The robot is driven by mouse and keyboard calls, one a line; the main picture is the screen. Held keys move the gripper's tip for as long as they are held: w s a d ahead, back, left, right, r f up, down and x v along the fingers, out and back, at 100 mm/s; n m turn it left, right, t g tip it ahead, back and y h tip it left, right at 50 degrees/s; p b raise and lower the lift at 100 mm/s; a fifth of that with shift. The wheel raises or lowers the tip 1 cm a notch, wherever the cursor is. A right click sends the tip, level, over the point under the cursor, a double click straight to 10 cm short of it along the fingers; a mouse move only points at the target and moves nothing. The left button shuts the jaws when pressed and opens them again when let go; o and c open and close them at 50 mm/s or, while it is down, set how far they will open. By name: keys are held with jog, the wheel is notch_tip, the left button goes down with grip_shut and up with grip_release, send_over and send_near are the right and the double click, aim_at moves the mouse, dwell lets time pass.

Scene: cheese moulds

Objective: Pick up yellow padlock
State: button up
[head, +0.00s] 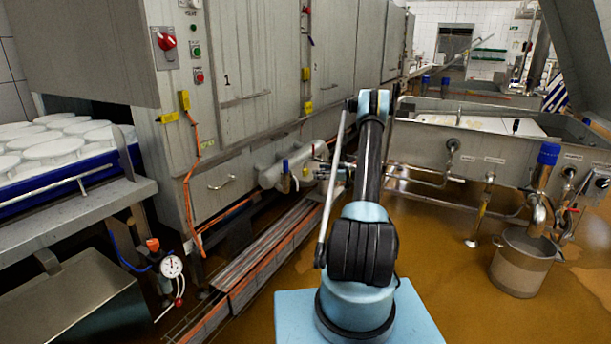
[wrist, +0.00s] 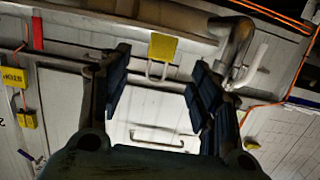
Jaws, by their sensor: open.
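The yellow padlock (wrist: 162,47) shows in the wrist view at upper centre, its pale shackle (wrist: 157,72) toward the bottom of the picture. My gripper (wrist: 158,85) is open, with one dark finger on each side of the view. The padlock appears in the gap between the fingertips, beyond them and apart from both. Nothing is held. In the head view my gripper end is small, beside the grey pipework, and I cannot make out the padlock clearly there.
In the wrist view a grey pipe (wrist: 233,48) lies close to the right finger. Yellow boxes (wrist: 12,79) sit at the left. In the head view a steel cabinet (head: 240,90) stands left, a steel vat (head: 425,140) right, and a bucket (head: 520,270) on the floor.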

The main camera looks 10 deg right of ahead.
aim_at(307, 170)
jog(key=shift+x, duration=4.7)
jog(key=shift+s+r, duration=0.1)
jog(key=c, duration=1.2)
